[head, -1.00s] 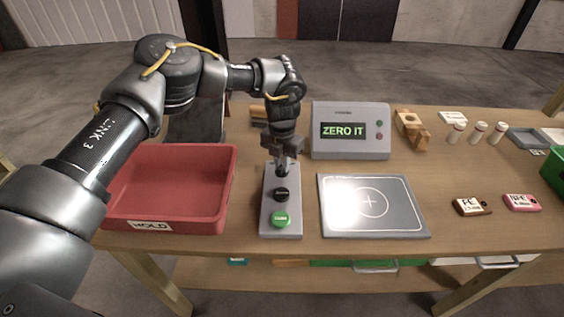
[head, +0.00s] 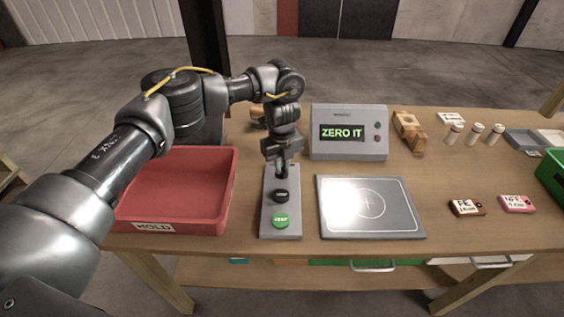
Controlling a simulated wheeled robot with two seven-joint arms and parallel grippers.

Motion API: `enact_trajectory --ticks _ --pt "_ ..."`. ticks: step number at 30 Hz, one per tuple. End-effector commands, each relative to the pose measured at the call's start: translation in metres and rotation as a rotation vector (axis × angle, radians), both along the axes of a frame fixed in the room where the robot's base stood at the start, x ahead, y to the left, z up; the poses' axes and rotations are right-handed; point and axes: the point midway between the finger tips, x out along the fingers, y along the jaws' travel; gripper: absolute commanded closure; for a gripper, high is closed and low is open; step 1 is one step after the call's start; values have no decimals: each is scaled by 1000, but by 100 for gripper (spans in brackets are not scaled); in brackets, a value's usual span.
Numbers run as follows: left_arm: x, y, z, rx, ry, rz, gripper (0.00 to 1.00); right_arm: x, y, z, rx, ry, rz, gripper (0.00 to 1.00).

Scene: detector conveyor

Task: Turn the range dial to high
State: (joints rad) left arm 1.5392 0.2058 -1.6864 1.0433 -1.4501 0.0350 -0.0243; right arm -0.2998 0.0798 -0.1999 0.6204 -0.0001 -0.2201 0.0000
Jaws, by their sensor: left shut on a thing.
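A grey control panel (head: 267,226) lies on the table between the red tray and the flat plate. It carries a green button (head: 281,220) at the front and a black knob (head: 281,196) behind it. My left gripper (head: 282,174) points down at the panel's back end and is shut on a dark dial there. The fingers mostly hide that dial, so its setting cannot be read. A grey display box (head: 349,147) behind reads "ZERO IT" in green. My right gripper is not in view.
A red tray (head: 181,228) labelled HOLD stands left of the panel. A flat grey plate (head: 371,229) with a circle and cross lies to the right. Wooden blocks (head: 409,130), white vials (head: 475,133) and small labelled packs (head: 467,208) sit further right.

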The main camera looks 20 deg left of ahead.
Motion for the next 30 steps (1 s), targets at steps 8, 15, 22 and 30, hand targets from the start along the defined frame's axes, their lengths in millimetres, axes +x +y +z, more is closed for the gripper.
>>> enact_trajectory --ticks 8,15,22,30 --pt "0 0 3 -2 -1 199 100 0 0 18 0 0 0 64" --pt "0 0 2 -1 -1 302 100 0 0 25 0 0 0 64" --pt "1 0 1 -1 -2 343 100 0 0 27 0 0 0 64" --pt "1 0 1 -2 -3 348 100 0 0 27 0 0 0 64"
